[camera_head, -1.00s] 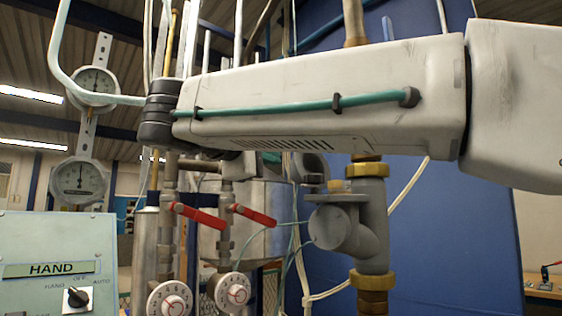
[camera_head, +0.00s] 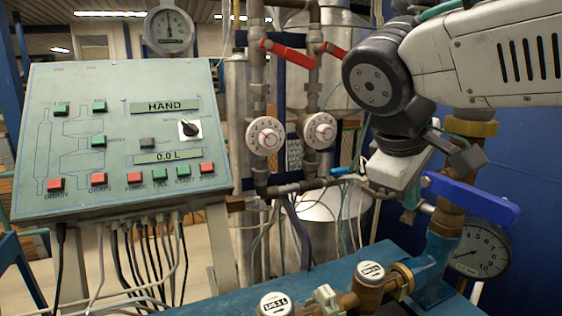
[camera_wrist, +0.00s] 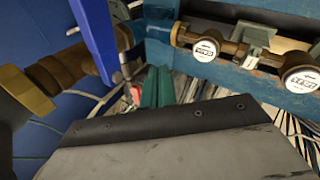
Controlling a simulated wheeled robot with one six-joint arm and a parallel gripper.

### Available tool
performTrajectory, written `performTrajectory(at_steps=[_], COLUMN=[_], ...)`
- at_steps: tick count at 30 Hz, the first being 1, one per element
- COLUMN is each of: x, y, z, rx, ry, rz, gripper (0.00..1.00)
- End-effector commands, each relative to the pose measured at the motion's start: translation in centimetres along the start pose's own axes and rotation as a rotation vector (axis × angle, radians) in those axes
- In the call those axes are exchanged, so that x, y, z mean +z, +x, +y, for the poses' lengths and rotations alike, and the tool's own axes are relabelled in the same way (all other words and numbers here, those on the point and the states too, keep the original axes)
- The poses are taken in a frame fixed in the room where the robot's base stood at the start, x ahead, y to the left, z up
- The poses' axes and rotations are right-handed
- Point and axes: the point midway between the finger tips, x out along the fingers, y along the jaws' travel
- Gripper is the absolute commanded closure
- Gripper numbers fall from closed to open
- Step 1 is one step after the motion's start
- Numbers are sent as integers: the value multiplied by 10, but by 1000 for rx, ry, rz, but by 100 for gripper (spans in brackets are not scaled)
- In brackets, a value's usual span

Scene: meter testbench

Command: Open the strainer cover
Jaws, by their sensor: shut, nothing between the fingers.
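My gripper (camera_head: 409,212) hangs below my wrist at the right of the head view, left of the blue valve handle. In the wrist view its green fingers (camera_wrist: 157,88) are shut and empty, pointing toward the bench. The strainer and its cover cannot be made out clearly now; my arm hides most of that stretch of pipe. A brass nut (camera_head: 470,126) on that pipe shows beside my wrist, and brass fittings show at the left of the wrist view (camera_wrist: 26,96).
A blue valve handle (camera_head: 471,198) juts out close right of my gripper; it also shows in the wrist view (camera_wrist: 95,38). A gauge (camera_head: 479,248) and water meters (camera_head: 370,272) are below. A control panel (camera_head: 120,135) stands left, red-handled valves (camera_head: 288,50) behind.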

Motion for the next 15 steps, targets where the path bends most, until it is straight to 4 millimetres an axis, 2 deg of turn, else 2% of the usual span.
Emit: performTrajectory(at_steps=[1, 3, 6, 9, 12, 15], x=[27, 59, 95, 122, 140, 150], y=[20, 42, 66, 81, 89, 91], z=[-15, -40, -73, -96, -104, -99], rx=[-88, -215, -363, -456, -487, -475], ry=[78, 198, 370, 515, 611, 666], rz=[-19, -37, -57, -68, -74, -70], gripper=[100, 100, 100, 100, 100, 100])
